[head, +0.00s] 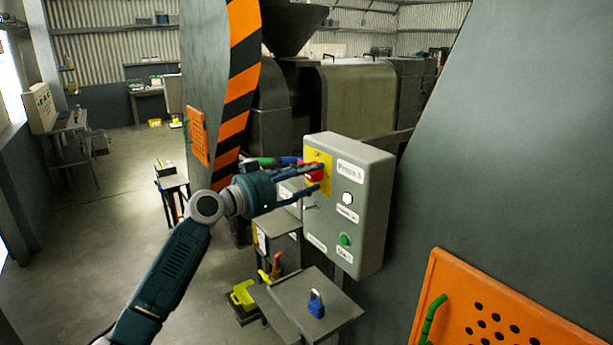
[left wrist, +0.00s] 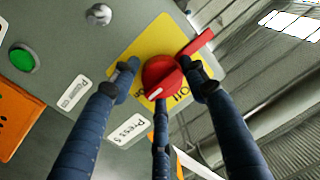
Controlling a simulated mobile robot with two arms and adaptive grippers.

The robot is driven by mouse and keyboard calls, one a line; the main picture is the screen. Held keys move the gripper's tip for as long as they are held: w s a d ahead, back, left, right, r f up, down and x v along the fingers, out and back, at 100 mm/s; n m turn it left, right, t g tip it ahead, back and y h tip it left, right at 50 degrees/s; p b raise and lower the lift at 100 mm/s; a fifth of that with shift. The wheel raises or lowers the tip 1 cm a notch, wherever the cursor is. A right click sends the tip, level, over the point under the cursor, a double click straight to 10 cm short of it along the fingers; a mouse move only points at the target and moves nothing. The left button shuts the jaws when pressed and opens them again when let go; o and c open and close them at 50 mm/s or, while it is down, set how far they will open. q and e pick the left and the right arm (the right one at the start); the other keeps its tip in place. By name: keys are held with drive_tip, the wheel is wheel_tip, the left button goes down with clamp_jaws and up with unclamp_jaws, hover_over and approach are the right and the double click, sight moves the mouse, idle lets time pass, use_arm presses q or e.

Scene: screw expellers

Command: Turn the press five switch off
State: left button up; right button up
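The press five switch is a red rotary knob (head: 315,172) on a yellow plate, on the front of a grey box (head: 376,200) labelled "Press 5". In the left wrist view the red knob (left wrist: 162,76) has a white mark towards its lower left, and a red handle sticks out to the upper right. My left gripper (head: 316,178) is at the switch, with its dark blue fingers (left wrist: 162,72) spread around the knob. A gap shows between the left finger and the knob; contact on the right is unclear. My right gripper is out of view.
A white button (head: 348,198) and a green button (head: 345,239) sit lower on the box. A blue padlock (head: 316,304) stands on a small grey table (head: 343,313) below. An orange perforated panel (head: 460,325) is at the lower right. Open floor lies left.

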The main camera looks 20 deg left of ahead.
use_arm(q)
drive_tip(key=shift+c, duration=1.3)
drive_tip(key=shift+f, duration=0.1)
